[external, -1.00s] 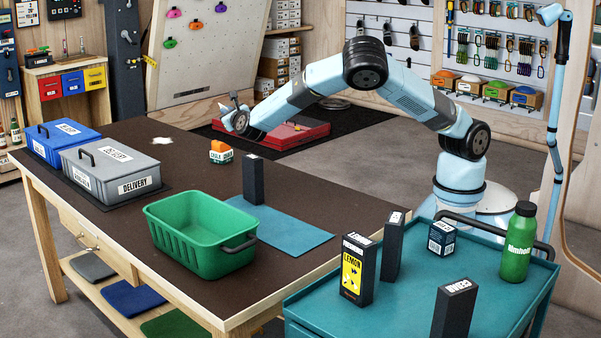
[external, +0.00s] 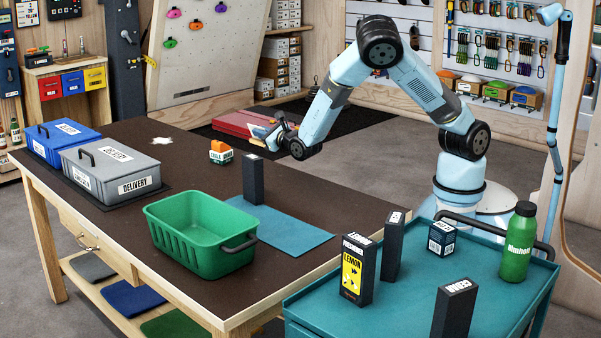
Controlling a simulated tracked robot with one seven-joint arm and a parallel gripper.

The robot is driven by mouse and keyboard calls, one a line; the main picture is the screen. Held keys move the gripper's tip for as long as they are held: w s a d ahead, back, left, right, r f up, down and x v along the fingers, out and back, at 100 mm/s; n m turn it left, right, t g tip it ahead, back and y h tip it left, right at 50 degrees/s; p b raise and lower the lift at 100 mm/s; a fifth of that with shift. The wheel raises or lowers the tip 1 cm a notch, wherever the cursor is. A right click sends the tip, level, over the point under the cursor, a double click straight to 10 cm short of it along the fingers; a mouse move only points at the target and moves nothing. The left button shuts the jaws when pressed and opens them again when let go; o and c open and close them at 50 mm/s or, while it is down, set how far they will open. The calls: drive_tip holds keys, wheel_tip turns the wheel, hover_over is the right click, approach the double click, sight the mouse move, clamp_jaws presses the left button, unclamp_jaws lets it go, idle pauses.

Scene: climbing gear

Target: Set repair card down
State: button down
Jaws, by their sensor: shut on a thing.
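My gripper (external: 270,135) is shut on a small, pale, flat thing, which I take to be the repair card (external: 258,132). It is too small here for any print to be read. My gripper holds it up near the far right edge of the brown-topped workbench (external: 330,195), to the right of the orange-and-white block (external: 221,153). I cannot tell how high above the bench top it is. The fingers partly hide the card.
A dark upright box (external: 253,180) stands on a blue mat (external: 290,235). Nearby are a green basket (external: 200,255), a grey delivery bin (external: 110,175) and a blue bin (external: 60,140). A white patch (external: 162,142) lies on the bench. A teal cart (external: 400,290) holds boxes and a green bottle (external: 519,245).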

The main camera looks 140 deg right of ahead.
drive_tip(key=w+d+f, duration=0.6)
drive_tip(key=d+f, duration=0.1)
drive_tip(key=shift+w, duration=0.1)
drive_tip(key=shift+w+d+f, duration=0.5)
drive_tip(key=shift+f, duration=1.75)
drive_tip(key=shift+f, duration=0.1)
drive_tip(key=c, duration=1.3)
unclamp_jaws()
drive_tip(key=a, duration=1.2)
